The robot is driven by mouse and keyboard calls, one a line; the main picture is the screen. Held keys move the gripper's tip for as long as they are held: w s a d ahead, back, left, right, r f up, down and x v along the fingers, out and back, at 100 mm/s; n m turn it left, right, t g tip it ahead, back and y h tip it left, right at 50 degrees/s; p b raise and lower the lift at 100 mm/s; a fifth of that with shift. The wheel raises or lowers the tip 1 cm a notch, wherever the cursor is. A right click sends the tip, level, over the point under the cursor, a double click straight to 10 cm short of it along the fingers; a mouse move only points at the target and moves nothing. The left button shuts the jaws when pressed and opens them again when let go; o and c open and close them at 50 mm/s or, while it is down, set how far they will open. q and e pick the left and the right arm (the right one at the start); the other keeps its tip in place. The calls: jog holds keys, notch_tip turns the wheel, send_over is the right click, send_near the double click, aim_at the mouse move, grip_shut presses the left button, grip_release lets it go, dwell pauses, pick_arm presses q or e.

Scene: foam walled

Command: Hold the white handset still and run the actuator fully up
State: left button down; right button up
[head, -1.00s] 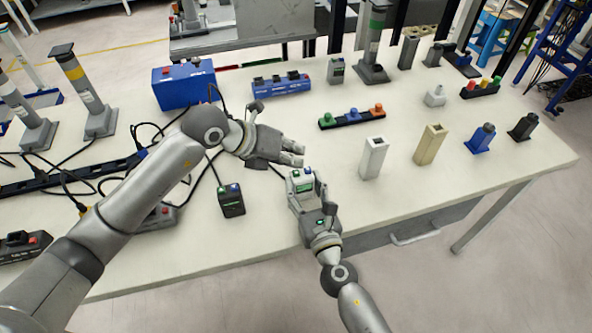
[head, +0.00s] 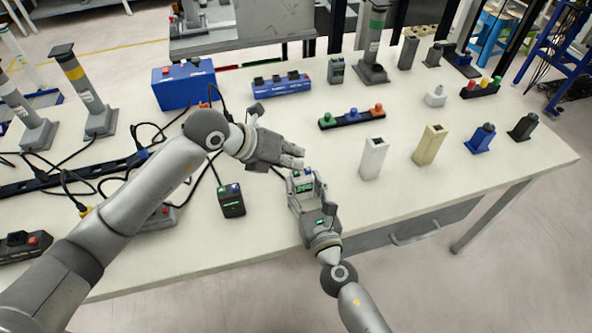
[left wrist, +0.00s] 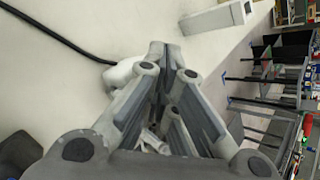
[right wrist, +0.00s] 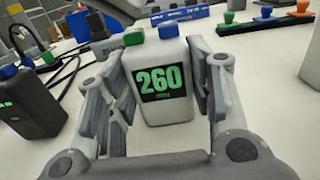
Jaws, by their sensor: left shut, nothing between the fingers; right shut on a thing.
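The white handset (head: 303,187) stands in my right gripper (head: 311,198) near the table's front edge. In the right wrist view the handset (right wrist: 163,85) shows a green "260" on its display, with a green button (right wrist: 134,38) and a blue button (right wrist: 168,29) on top. The right gripper's fingers (right wrist: 160,100) hold it from both sides. My left gripper (head: 300,158) is shut and empty, its tips just behind the handset's top; I cannot tell whether they touch a button. In the left wrist view its fingers partly hide the handset (left wrist: 122,72).
A black handset (head: 231,201) stands to the left among cables. Lifting columns with a yellow band (head: 85,85) and a green band (head: 374,40) stand at the left and back. A white block (head: 373,160) and a beige block (head: 430,147) stand to the right.

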aim_at(294, 172)
pick_arm(q)
jog(key=shift+f, duration=0.55)
dwell(1.4)
jog(key=shift+r, duration=0.1)
dwell(2.2)
jog(key=shift+r, duration=0.9)
notch_tip(294, 172, up, 5)
dwell(0.3)
dwell(0.5)
pick_arm(e)
jog(key=o, duration=1.2)
jog(key=shift+c, duration=0.2)
